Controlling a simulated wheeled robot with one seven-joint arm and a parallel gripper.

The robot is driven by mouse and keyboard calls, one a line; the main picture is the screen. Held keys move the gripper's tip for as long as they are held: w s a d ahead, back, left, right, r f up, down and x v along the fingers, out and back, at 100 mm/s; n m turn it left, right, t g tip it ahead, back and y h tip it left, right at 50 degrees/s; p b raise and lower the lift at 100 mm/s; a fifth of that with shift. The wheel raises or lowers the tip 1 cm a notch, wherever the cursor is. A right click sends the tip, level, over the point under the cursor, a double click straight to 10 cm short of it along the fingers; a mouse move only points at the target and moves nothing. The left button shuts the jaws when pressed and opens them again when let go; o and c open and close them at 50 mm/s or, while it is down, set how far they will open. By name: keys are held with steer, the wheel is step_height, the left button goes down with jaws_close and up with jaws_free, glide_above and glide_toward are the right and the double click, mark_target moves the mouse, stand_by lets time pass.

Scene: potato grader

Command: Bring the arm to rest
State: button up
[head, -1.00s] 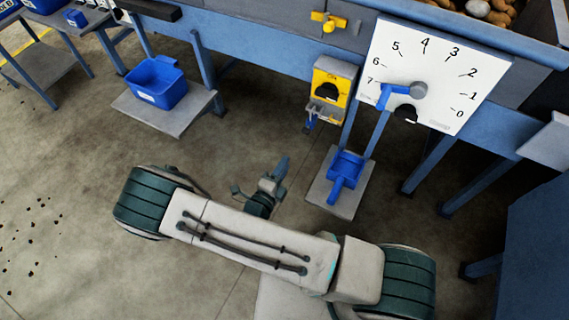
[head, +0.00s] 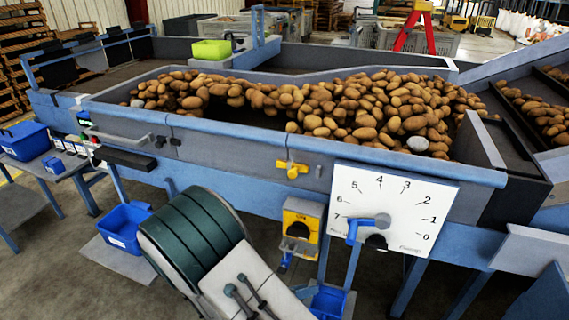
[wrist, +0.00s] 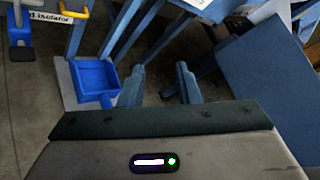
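My arm (head: 200,240) shows in the head view as a green-banded joint and a pale link in front of the grader. My gripper is out of the head view. In the wrist view my gripper (wrist: 160,84) has its two fingers apart, with only floor and machine legs behind the gap. Nothing is held between them. A blue scoop-like tray (wrist: 96,78) lies beyond the left finger, apart from it as far as I can tell.
The grader trough (head: 300,150) full of potatoes spans the view. A numbered dial (head: 390,205) with a blue pointer and a yellow isolator box (head: 300,228) are on its front. A blue bin (head: 124,226) stands left of my arm. A blue panel (wrist: 245,85) stands right of the fingers.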

steer(key=s+d+r+m+g+y+p, duration=0.1)
steer(key=s+d+r+m+y, duration=0.2)
steer(key=r+m, duration=0.5)
steer(key=s+d+r+m+g+y+p, duration=0.1)
steer(key=s+d+r+m+y, duration=0.3)
steer(key=r+m, duration=0.5)
steer(key=s+d+r+m+g+y+p, duration=0.2)
steer(key=r+m+y, duration=0.3)
steer(key=m, duration=1)
step_height(320, 180, up, 4)
steer(key=shift+s+d+f+m+y+p, duration=0.1)
steer(key=shift+s+d+m+y+p, duration=0.25)
steer(key=shift+s+d, duration=0.4)
steer(key=shift+a, duration=0.15)
